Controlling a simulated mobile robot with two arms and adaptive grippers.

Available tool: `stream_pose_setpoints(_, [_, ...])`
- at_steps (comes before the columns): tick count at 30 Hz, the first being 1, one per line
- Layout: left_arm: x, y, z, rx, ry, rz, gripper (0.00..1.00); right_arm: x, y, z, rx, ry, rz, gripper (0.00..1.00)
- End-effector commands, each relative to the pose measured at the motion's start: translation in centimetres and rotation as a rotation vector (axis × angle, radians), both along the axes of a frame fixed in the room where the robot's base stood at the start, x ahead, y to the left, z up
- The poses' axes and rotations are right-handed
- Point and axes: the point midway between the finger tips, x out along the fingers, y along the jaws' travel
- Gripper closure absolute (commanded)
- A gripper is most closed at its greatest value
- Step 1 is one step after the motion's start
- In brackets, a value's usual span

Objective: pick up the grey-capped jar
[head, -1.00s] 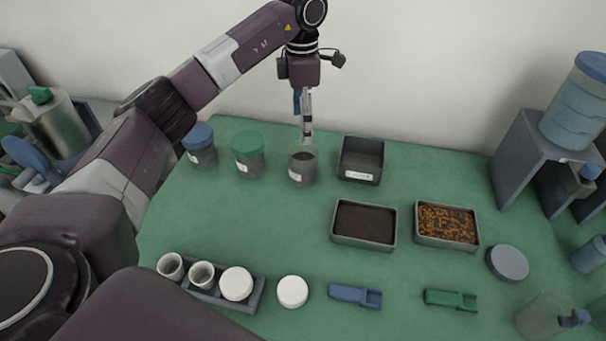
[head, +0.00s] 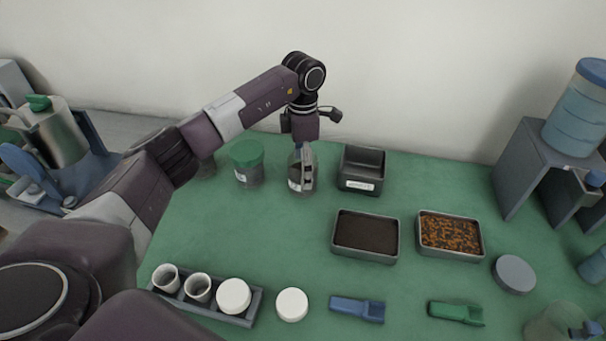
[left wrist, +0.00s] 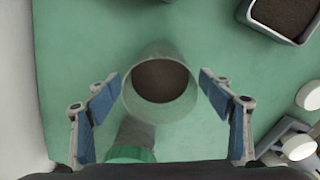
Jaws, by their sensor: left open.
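The jar (head: 294,186) stands upright and uncapped at the back of the green table, with dark material inside. A round grey cap (head: 514,273) lies on the table at the right, apart from the jar. My left gripper (head: 302,178) points down at the jar and partly hides it. In the left wrist view the jar (left wrist: 160,100) lies between the two blue-padded fingers, which are spread on either side with small gaps showing. I cannot tell how far the fingertips reach below its rim. My right gripper is not in view.
A green-capped jar (head: 247,165) stands close on the left, an empty grey tray (head: 362,182) close on the right. Two filled trays, dark (head: 366,258) and orange-brown (head: 482,252), sit nearer. A cup rack (head: 257,304), a white lid (head: 292,305) and two scoops line the front.

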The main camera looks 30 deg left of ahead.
Motion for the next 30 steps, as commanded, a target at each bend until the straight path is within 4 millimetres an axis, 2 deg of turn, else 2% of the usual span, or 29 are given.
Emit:
stream_pose_setpoints(8, [0.02,-0.02,-0.35,-0.001,-0.001,0.0,0.27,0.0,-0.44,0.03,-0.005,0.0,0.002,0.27])
stream_pose_setpoints(18, [0.02,-0.01,-0.32,-0.001,-0.001,0.0,0.65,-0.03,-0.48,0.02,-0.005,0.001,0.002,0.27])
stream_pose_setpoints(20, [0.06,-0.01,-0.24,-0.001,-0.002,0.0,0.69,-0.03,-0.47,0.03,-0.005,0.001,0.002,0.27])
stream_pose_setpoints(30, [0.12,0.01,0.46,-0.001,-0.004,0.001,0.7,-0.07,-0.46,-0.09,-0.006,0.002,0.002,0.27])
